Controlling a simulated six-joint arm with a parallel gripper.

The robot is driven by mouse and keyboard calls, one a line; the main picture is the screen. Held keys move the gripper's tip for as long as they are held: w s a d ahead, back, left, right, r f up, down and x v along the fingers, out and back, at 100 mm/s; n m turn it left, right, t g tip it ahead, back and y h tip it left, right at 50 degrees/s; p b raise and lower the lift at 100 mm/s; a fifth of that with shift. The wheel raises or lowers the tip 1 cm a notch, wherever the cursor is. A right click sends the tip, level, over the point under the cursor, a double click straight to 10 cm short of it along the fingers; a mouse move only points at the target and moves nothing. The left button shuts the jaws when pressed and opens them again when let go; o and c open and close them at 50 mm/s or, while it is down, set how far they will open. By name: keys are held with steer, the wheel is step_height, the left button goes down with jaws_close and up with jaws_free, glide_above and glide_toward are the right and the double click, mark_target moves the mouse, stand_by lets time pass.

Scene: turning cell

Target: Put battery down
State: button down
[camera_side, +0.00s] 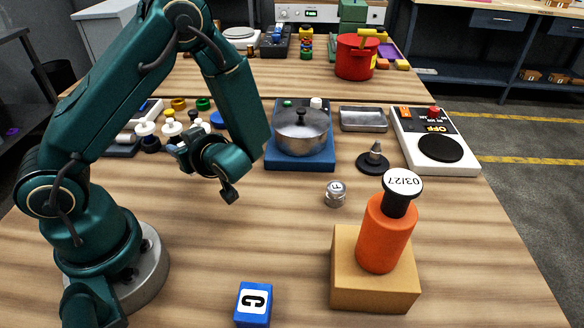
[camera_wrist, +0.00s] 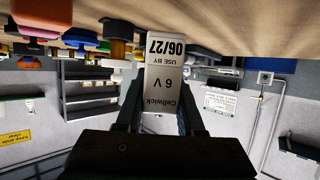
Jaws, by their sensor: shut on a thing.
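The battery (camera_wrist: 163,75) is a pale block in the wrist view, with print reading "Cellwick", "6 V" and "USE BY 06/27". In the side view my gripper (camera_side: 187,152) is at the left of the table, near the coloured knobbed pieces. The battery is not clear in that view. I cannot tell whether it touches the table.
Knobbed pieces (camera_side: 171,127) stand behind my gripper. A lidded pot (camera_side: 301,130) sits on a blue base. A white hotplate (camera_side: 450,167) reads "OFF". An orange bottle (camera_side: 385,238) stands on a cardboard-coloured block (camera_side: 375,292). A blue cube (camera_side: 253,304) is in front.

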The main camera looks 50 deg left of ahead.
steer(key=shift+f, duration=1.4)
steer(key=c, duration=0.5)
jaws_free()
